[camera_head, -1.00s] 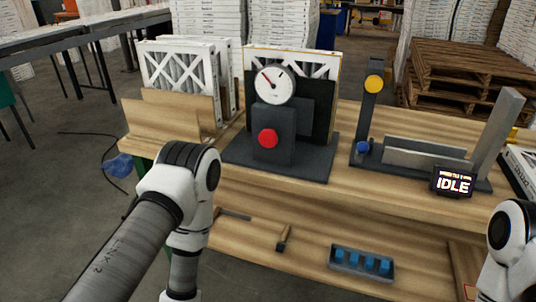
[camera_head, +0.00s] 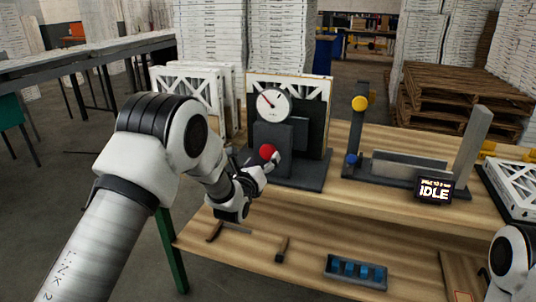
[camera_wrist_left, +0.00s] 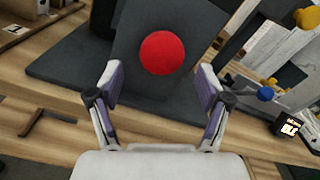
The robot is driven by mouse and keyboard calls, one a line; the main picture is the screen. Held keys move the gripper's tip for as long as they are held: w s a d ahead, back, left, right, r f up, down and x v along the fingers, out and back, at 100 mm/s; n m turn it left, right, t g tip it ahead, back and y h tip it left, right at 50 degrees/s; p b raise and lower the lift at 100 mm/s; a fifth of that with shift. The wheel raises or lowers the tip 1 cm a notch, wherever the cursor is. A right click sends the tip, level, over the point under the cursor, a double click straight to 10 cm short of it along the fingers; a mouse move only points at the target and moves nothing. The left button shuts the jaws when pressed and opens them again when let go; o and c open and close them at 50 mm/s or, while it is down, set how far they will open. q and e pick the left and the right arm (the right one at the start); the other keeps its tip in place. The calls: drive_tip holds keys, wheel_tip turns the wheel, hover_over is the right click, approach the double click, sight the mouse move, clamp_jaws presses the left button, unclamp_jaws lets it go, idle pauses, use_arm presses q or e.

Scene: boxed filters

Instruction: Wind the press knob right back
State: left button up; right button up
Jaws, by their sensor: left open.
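The press (camera_head: 272,150) is a dark block on a dark base, with a round white gauge (camera_head: 273,104) on top. Its red knob (camera_head: 268,151) faces me on the front of the block. My left gripper (camera_head: 265,168) is at the knob's lower side in the head view. In the left wrist view the red knob (camera_wrist_left: 162,53) lies ahead, between the lines of the two open fingers (camera_wrist_left: 162,90) and beyond their tips. The fingers look apart from it. My right arm shows only at the lower right edge; its gripper is out of view.
Framed filters (camera_head: 185,90) stand behind the press on the left. A fixture with a yellow knob (camera_head: 360,103) and a blue knob (camera_head: 351,160) stands to the right, beside a display (camera_head: 434,190) reading IDLE. A tray of blue pieces (camera_head: 356,271) sits on the lower shelf.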

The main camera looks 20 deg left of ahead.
sight(267, 154)
use_arm(q)
drive_tip(key=w, duration=0.4)
drive_tip(key=shift+d+r+p, duration=0.2)
drive_tip(key=shift+r+p, duration=0.1)
drive_tip(key=shift+p, duration=0.05)
drive_tip(key=shift+w+f, duration=0.2)
drive_tip(key=shift+w, duration=0.25)
drive_tip(key=shift+s+r, duration=0.1)
drive_tip(key=shift+s, duration=0.05)
drive_tip(key=c, duration=1.2)
drive_tip(key=shift+o, duration=0.2)
